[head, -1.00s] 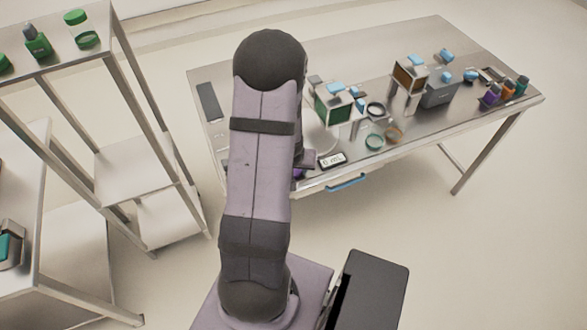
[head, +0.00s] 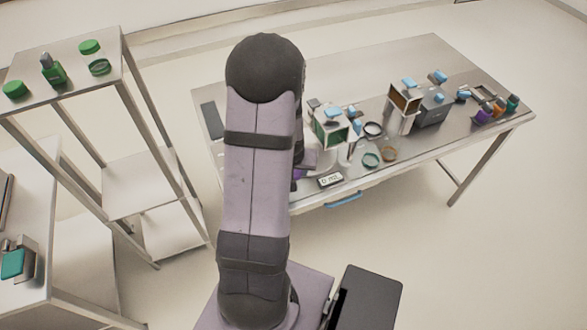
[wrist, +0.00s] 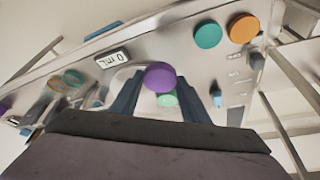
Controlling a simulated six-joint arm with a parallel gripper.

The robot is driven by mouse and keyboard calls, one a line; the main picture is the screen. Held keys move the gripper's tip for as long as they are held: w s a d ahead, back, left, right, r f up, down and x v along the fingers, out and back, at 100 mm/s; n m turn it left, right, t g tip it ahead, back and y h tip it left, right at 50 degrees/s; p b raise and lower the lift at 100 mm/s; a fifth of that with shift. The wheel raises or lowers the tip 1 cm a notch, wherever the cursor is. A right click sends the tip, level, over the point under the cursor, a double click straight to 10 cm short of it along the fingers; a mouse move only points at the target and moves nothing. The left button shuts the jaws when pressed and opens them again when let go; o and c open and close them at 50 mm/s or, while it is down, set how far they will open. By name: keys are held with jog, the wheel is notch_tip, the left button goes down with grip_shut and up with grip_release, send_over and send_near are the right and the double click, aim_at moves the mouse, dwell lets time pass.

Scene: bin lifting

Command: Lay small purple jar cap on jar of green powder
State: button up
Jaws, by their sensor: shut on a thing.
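The small purple cap (wrist: 160,76) is held between the fingertips of my gripper (wrist: 161,82) in the wrist view. A pale green round thing (wrist: 168,99), perhaps the jar of green powder, shows just below the cap between the fingers. The cap partly covers it, and I cannot tell whether they touch. In the head view my arm hides most of the gripper and this spot; only a bit of purple (head: 298,174) shows beside the arm.
A display reading 0 mL (wrist: 112,58) lies close to the gripper. Teal (wrist: 207,34) and orange (wrist: 242,28) discs lie on the metal table (head: 440,60). Boxes, rings and small bottles crowd its right part. A shelf (head: 140,180) with green items stands left.

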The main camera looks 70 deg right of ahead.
jog(key=shift+w+d+f+b, duration=0.25)
jog(key=shift+d+b, duration=0.15)
jog(key=shift+d, duration=0.2)
jog(key=w+d+m+b, duration=0.1)
jog(key=w+d+b, duration=0.1)
jog(key=d, duration=0.1)
jog(key=w+d+r+m+g+b, duration=0.1)
jog(key=w+d+m+b, duration=0.1)
jog(key=d, duration=0.1)
jog(key=w+d+r+m+g+b, duration=0.1)
jog(key=w+d+m+b, duration=0.1)
jog(key=d, duration=0.2)
jog(key=shift+w+r, duration=0.1)
jog(key=shift+w, duration=0.05)
jog(key=shift+w+d+r+m+b, duration=0.35)
jog(key=shift+d+r+m+b, duration=0.1)
jog(key=shift+r+m, duration=0.1)
jog(key=shift+f, duration=0.15)
jog(key=shift+f+b, duration=0.6)
jog(key=shift+f, duration=0.3)
jog(key=shift+f+b, duration=0.4)
jog(key=shift+b, duration=0.05)
jog(key=shift+f+b, duration=0.95)
jog(key=shift+b, duration=0.6)
dwell(1.2)
